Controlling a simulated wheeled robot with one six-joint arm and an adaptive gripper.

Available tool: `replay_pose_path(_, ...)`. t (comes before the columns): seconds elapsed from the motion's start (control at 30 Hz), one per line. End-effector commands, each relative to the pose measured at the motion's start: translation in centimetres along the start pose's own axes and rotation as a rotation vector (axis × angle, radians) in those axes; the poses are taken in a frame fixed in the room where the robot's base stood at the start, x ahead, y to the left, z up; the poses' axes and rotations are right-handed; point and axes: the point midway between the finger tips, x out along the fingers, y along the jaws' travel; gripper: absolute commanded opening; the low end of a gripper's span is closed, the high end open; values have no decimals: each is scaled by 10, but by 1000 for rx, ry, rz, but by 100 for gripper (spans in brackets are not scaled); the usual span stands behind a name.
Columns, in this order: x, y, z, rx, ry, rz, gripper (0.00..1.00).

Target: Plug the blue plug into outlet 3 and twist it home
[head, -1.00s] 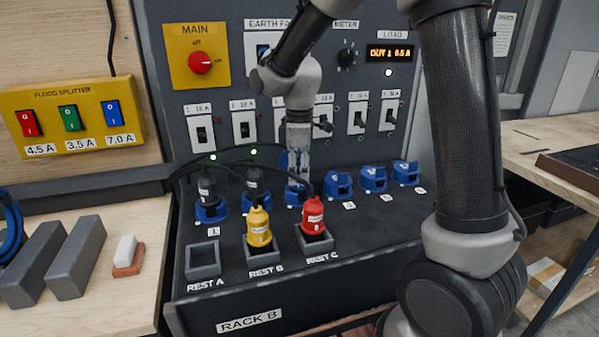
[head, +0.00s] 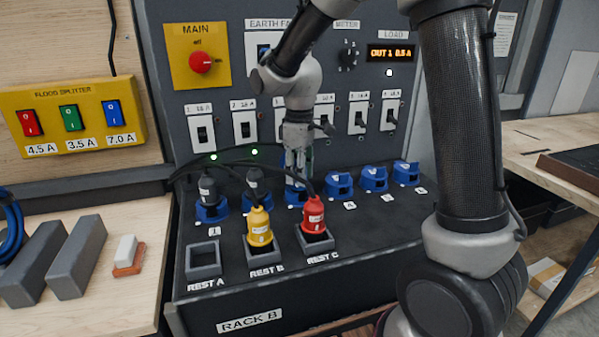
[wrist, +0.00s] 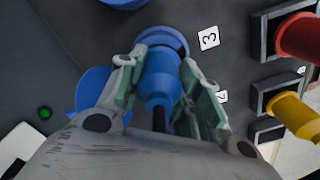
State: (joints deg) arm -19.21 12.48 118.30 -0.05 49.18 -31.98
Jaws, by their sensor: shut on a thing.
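The blue plug (wrist: 160,75) is between the fingers of my gripper (wrist: 165,95) in the wrist view, with its dark cable end toward the wrist. My gripper is shut on it, one finger on each side. The plug's far end meets a blue round outlet (wrist: 163,39) beside the label 3 (wrist: 209,38); I cannot tell how deep it sits or how far it is turned. In the head view my gripper (head: 297,172) points down over the third outlet (head: 294,197) from the left, and hides most of the plug.
Black plugs (head: 208,188) (head: 254,182) stand in the two outlets to the left, with green lights above. A yellow plug (head: 259,226) is in REST B and a red plug (head: 313,214) in REST C. REST A (head: 203,261) is empty. Lidded blue outlets (head: 373,179) stand to the right.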

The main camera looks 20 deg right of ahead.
Motion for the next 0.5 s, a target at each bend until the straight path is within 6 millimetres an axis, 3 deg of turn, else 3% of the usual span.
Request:
replay_pose_path(0.33, -1, 1, 0, 92, 2, 1, 0)
replay_pose_path(0.37, -1, 1, 0, 91, 1, 1, 38)
replay_pose_path(0.5, -1, 0, 0, 91, 1, 1, 59)
